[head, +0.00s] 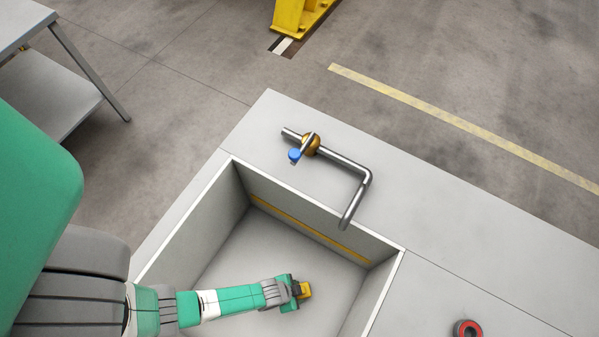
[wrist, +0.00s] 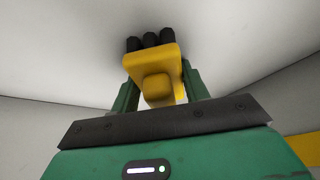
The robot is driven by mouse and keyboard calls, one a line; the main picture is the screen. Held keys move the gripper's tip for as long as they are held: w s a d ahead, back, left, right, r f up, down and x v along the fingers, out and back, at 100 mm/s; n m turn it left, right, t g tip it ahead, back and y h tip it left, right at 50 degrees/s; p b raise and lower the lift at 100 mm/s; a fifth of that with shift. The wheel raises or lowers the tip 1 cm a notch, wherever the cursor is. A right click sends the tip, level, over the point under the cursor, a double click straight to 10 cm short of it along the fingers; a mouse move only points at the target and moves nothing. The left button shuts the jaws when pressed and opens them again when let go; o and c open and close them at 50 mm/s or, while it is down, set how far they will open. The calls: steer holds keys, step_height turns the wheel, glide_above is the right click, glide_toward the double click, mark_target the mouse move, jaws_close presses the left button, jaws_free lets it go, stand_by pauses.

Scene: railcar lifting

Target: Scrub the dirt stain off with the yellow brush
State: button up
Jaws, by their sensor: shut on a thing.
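The yellow brush (head: 305,290) is held in my gripper (head: 297,292) inside the grey basin, over or near its floor. In the wrist view the brush (wrist: 152,72) sits between the two green fingers of my gripper (wrist: 158,88), with its dark bristles pointing away from me toward a pale grey surface. I cannot tell if the bristles touch that surface. No dirt stain shows clearly in either view.
The basin (head: 320,237) has raised walls, with a yellow stripe inside its far wall. A bent metal pipe (head: 345,172) with a blue-handled valve (head: 295,155) overhangs its far edge. A red and black ring (head: 468,328) lies on the counter at the right.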

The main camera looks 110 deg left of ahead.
steer(key=shift+s+d, duration=0.2)
steer(key=shift+s, duration=0.15)
steer(key=p+v, duration=0.2)
steer(key=v, duration=0.1)
steer(key=shift+w+a+r, duration=0.15)
steer(key=shift+w+r, duration=0.15)
steer(key=shift+r, duration=0.05)
step_height(320, 180, up, 5)
steer(key=p, duration=0.5)
